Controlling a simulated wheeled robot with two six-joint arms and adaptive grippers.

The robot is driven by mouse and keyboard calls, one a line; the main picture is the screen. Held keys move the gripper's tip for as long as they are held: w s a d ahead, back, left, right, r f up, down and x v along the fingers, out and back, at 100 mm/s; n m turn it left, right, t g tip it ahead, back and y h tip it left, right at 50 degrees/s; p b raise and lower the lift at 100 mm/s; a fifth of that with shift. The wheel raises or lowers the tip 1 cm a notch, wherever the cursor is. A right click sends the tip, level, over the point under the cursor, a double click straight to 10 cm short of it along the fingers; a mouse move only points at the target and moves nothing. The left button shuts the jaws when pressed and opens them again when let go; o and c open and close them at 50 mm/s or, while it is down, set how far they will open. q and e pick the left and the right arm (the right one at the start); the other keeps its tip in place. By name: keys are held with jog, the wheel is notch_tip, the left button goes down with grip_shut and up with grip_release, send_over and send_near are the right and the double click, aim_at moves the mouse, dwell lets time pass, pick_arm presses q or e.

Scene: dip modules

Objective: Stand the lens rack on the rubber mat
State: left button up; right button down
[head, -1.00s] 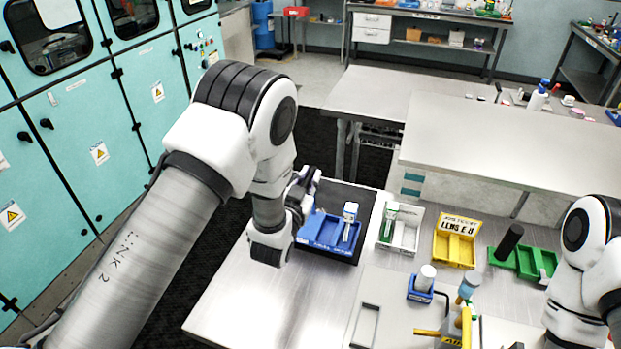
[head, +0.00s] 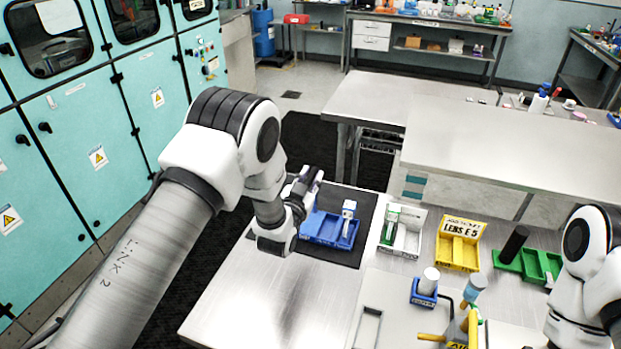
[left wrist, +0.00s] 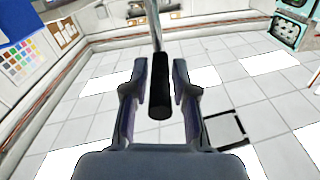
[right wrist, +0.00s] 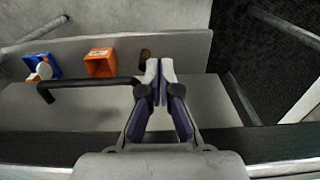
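The yellow lens rack (head: 459,243), with "LENS E 5" on its raised label plate, sits on the steel bench right of the mat. The black rubber mat (head: 365,213) lies on the bench's far left part. A blue rack (head: 322,229) with a white-and-blue vial rests on it.
A white tray (head: 412,239) with a green-and-white vial stands between mat and yellow rack. A green rack (head: 535,263) and black cylinder (head: 514,243) are to the right. A small blue holder (head: 424,296) stands nearer. The bench's front left is clear.

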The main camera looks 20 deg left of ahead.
pick_arm(q)
jog(key=shift+r, duration=0.15)
jog(key=s+p, duration=0.1)
jog(key=s, duration=1.1)
jog(key=shift+a, duration=0.2)
